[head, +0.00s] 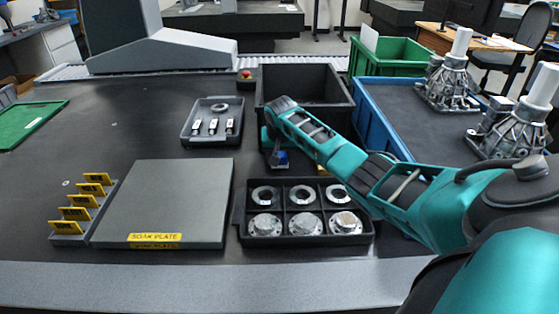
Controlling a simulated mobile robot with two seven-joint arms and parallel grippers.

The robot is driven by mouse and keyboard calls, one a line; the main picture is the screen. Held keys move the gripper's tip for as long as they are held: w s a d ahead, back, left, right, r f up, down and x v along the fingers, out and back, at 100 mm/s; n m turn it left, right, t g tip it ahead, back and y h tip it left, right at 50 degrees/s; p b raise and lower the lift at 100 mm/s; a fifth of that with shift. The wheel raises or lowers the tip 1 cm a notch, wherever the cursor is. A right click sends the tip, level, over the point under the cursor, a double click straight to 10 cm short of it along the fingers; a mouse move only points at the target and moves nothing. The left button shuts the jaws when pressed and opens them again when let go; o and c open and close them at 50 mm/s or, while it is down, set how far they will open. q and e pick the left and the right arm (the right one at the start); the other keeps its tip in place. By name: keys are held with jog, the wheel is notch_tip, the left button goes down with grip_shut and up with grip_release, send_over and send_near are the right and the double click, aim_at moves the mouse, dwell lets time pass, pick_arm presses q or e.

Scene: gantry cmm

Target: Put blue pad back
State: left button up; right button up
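A small blue piece (281,157), which may be the blue pad, shows at the tip of my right arm. My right gripper (279,163) points down in the gap between the black bin and the compartment tray. It is small and dark, and I cannot tell whether its fingers are closed on the blue piece or only beside it. My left gripper is out of view.
The compartment tray (240,222) holds several metal flanged parts. A grey soak plate (165,200), a rack of yellow tags (75,225), a small parts tray (190,135), a black bin (305,82) and a blue tray (385,120) with castings surround it.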

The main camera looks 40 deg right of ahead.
jog(key=shift+f, duration=0.65)
jog(key=o, duration=0.9)
jog(key=shift+f, duration=0.15)
